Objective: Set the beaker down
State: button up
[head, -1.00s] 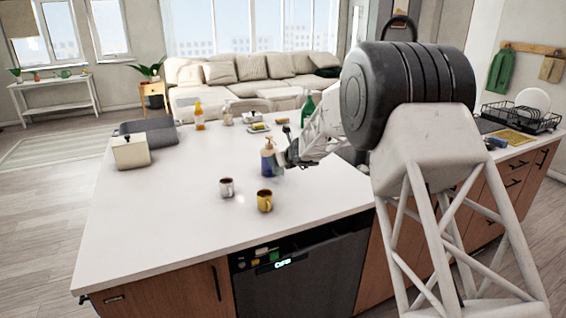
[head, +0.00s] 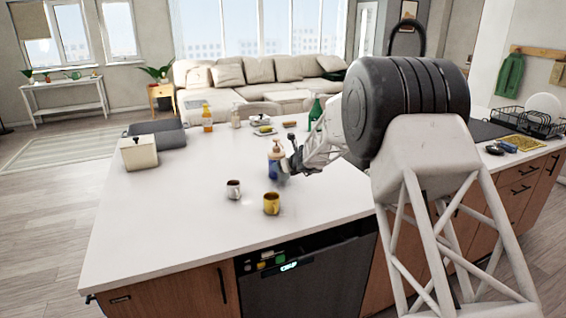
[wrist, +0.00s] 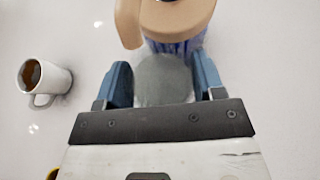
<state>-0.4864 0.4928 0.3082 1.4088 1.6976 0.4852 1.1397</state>
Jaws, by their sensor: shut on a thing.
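My gripper (wrist: 163,84) is shut on a round, greyish, see-through thing, which I take to be the beaker (wrist: 163,76). It sits between the two blue fingers in the wrist view. The beaker is too small to make out in the head view. I cannot tell whether its base touches the counter.
A white mug (head: 233,190) and a yellow mug (head: 271,204) stand left and in front of my gripper; the white mug also shows in the wrist view (wrist: 46,79). Bottles and a plate stand farther back. The counter's front left (head: 160,225) is clear.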

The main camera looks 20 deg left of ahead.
jog(key=shift+f, duration=0.75)
jog(key=shift+f, duration=0.15)
jog(key=o, duration=0.9)
jog(key=shift+o, duration=0.2)
jog(key=shift+d+r, duration=0.1)
jog(key=shift+r, duration=0.1)
jog(key=shift+s+d+r, duration=0.25)
jog(key=shift+d+r, duration=0.05)
jog(key=shift+d, duration=0.05)
jog(key=v, duration=1)
jog(key=shift+s+d, duration=0.2)
jog(key=shift+d, duration=0.1)
jog(key=shift+r, duration=0.15)
